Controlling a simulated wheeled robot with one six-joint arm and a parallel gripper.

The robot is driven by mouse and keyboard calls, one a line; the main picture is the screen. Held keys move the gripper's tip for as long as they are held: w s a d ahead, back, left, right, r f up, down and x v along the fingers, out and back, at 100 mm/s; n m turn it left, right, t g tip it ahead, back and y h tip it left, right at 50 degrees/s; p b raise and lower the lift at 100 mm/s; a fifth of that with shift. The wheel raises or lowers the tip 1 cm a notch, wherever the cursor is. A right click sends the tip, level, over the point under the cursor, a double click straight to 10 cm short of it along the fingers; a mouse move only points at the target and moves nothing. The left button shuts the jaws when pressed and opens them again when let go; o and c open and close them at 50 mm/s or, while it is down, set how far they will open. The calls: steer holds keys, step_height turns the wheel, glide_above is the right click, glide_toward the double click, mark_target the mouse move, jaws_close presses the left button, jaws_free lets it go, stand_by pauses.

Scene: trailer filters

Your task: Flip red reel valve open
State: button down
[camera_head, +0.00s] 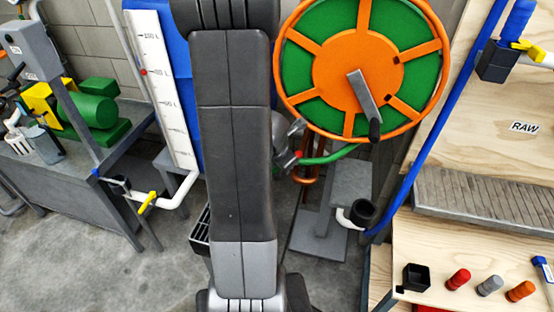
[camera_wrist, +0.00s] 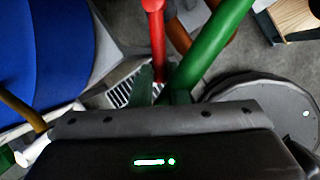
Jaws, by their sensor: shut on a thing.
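The red reel valve handle (camera_wrist: 155,40) is a red lever with a rounded top end in the wrist view. It runs down to my gripper (camera_wrist: 160,92), which is shut on its lower part; the exact contact is partly hidden. A green pipe (camera_wrist: 212,45) slants up to the right just beside the handle. In the head view, a small red piece of the valve (camera_head: 298,154) shows at the left end of the green pipe (camera_head: 330,157), below the orange and green reel (camera_head: 364,62).
The reel's grey crank (camera_head: 364,95) hangs close to the right of the valve. A grey pedestal (camera_head: 351,182) stands below. A blue tank (camera_wrist: 45,50) is close on the left in the wrist view. A wooden bench (camera_head: 450,265) stands at the right.

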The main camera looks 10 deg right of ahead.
steer(key=shift+s+d+n+y, duration=0.3)
steer(key=shift+s+d+n, duration=0.1)
steer(key=shift+n, duration=0.4)
steer(key=c, duration=1.4)
jaws_free()
steer(key=shift+s+p+v, duration=0.15)
steer(key=shift+p+v, duration=2.6)
steer(key=shift+v, duration=0.75)
steer(key=shift+s+p+v, duration=0.1)
steer(key=shift+p+v, duration=2.65)
steer(key=shift+v, duration=0.7)
steer(key=shift+f, duration=0.15)
steer(key=shift+c, duration=0.4)
